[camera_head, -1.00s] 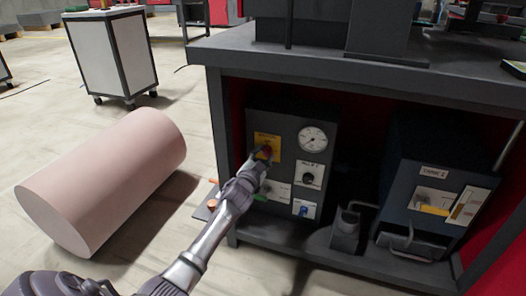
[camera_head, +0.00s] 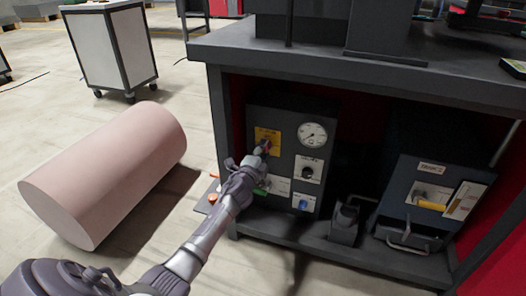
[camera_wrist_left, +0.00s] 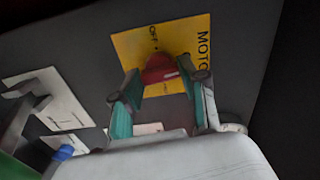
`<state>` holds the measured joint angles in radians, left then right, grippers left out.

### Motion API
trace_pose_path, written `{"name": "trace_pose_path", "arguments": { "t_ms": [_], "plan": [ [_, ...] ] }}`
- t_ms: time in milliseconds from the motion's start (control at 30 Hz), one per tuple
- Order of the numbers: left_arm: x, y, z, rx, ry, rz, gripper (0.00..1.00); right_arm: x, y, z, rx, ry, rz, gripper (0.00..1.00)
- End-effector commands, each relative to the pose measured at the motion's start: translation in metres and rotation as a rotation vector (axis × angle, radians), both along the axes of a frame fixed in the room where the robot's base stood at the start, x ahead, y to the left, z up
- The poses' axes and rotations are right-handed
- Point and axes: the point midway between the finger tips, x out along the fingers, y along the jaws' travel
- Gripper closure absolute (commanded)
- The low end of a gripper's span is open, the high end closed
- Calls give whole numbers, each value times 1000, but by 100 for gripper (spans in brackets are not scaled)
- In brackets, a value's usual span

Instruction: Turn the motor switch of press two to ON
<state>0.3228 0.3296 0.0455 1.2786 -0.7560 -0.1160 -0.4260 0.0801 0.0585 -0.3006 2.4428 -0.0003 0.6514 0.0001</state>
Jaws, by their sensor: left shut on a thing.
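The red motor switch knob (camera_wrist_left: 160,68) sits on a yellow label (camera_wrist_left: 195,38) marked OFF and MOTO, the rest of that word being cut off in the left wrist view. In the head view the same yellow label (camera_head: 266,134) is on a dark control box (camera_head: 318,113) under the bench. My left gripper (camera_head: 263,151) reaches this label from the front, and its green-padded fingers (camera_wrist_left: 162,85) are shut on the red knob. The fingers hide part of the knob, and I cannot tell where it points. My right gripper is not in view.
The box also carries a gauge (camera_head: 312,134), a black knob (camera_head: 307,171) and a blue knob (camera_head: 303,203). The bench top (camera_head: 290,55) overhangs it. A second box (camera_head: 408,182) stands right. A pink cylinder (camera_head: 105,170) lies on the floor left.

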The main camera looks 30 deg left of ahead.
Motion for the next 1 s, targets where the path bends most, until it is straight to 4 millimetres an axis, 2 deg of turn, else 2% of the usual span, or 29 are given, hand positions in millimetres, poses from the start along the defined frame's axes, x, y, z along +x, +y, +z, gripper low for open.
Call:
{"name": "trace_pose_path", "arguments": {
  "t_ms": [300, 767, 800, 900, 1000],
  "plan": [
    [0, -1, -2, 84, 23, -1, 92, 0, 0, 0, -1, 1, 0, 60],
    [0, -1, -2, 91, 26, -1, 92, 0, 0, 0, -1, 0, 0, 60],
    [0, -1, -2, 91, 26, -1, 50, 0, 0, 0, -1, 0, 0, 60],
    [0, -1, -2, 92, 25, -1, 34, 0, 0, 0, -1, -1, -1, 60],
    [0, -1, -1, 92, 24, -1, 32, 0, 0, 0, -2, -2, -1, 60]
  ]
}}
